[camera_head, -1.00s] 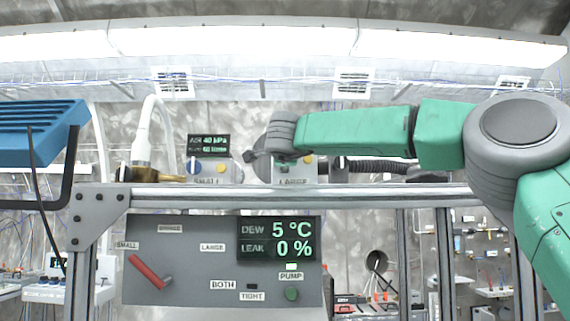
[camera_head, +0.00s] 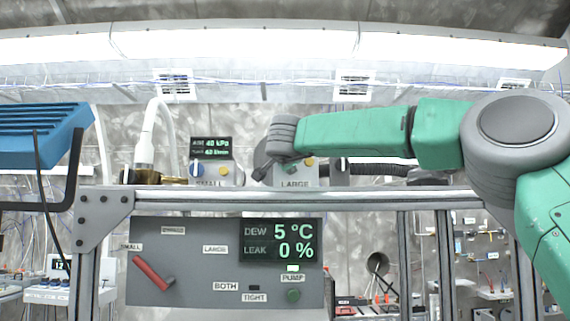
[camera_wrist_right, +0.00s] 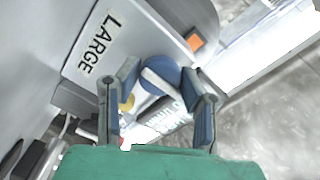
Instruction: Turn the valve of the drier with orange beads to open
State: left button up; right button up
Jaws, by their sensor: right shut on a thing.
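The drier labelled LARGE (camera_head: 296,180) stands on the top rail in the head view. My right gripper (camera_head: 263,158) reaches it from the right and hides much of its front. In the right wrist view my right gripper (camera_wrist_right: 160,78) has its fingers on both sides of a blue round knob (camera_wrist_right: 168,72) with a white bar, shut on it. An orange square (camera_wrist_right: 195,41) shows on the grey body beside the LARGE label. The drier labelled SMALL (camera_head: 209,183) stands to the left, with a blue-and-white knob. No beads can be made out clearly. My left gripper is not in view.
A grey panel (camera_head: 190,275) with a red lever (camera_head: 152,273) hangs below the rail (camera_head: 400,192). Its display (camera_head: 278,241) reads DEW 5 °C, LEAK 0 %. A dark hose (camera_head: 375,169) runs right of the LARGE drier. A blue ribbed object (camera_head: 40,135) is at left.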

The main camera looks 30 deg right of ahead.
jog(key=shift+w+a+f, duration=0.1)
jog(key=shift+w+f, duration=0.1)
jog(key=shift+f, duration=0.3)
jog(key=o, duration=0.9)
jog(key=shift+o, duration=1.1)
jog(key=shift+s, duration=0.1)
jog(key=shift+s+a+r, duration=0.1)
jog(key=shift+s+r, duration=0.05)
jog(key=shift+r, duration=0.15)
jog(key=v, duration=1.1)
jog(key=shift+f, duration=0.1)
jog(key=shift+s+a, duration=0.2)
jog(key=shift+s, duration=0.05)
jog(key=shift+d+f, duration=0.1)
jog(key=shift+d, duration=0.05)
